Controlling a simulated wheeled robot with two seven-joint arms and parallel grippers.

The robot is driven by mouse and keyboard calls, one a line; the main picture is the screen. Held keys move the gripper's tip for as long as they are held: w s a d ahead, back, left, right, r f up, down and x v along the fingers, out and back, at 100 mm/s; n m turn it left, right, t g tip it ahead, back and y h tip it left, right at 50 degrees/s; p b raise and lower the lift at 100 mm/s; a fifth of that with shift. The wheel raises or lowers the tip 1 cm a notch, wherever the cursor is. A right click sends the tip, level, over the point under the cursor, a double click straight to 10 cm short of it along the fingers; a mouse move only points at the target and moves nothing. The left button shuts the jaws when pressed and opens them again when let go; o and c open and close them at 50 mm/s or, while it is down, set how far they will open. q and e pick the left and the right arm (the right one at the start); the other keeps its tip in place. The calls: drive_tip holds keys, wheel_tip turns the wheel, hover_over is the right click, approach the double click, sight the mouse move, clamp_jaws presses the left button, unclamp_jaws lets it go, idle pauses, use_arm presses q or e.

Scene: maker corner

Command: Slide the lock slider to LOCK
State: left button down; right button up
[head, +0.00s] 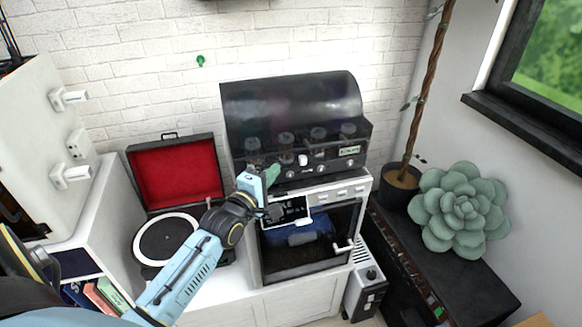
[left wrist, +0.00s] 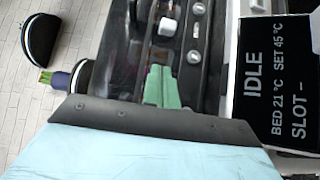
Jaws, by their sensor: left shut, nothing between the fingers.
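A white block-shaped knob (head: 303,160) stands out on the black front panel (head: 325,163) of the dome-hooded machine (head: 290,105). It may be the lock slider, but no LOCK marking is readable. The white knob also shows in the left wrist view (left wrist: 167,27), beyond my fingertips. My left gripper (head: 272,173) is shut and empty, with its green fingertips together at the panel's lower left. In the left wrist view the closed fingertips (left wrist: 162,86) point toward the panel and appear apart from the white knob. My right gripper is not in view.
Below is a white machine (head: 365,185) with an open-fronted chamber; its display (left wrist: 272,80) reads IDLE, BED 21 °C, SET 45 °C, SLOT –. A record player (head: 168,240) with a red-lined lid stands left. A potted plant (head: 400,175) and a large succulent (head: 460,208) are right.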

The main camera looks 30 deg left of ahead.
sight(299, 159)
use_arm(q)
drive_tip(key=w, duration=0.1)
drive_tip(key=w+d, duration=0.1)
drive_tip(key=w, duration=0.2)
drive_tip(key=shift+d, duration=0.25)
drive_tip(key=shift+w+d, duration=0.5)
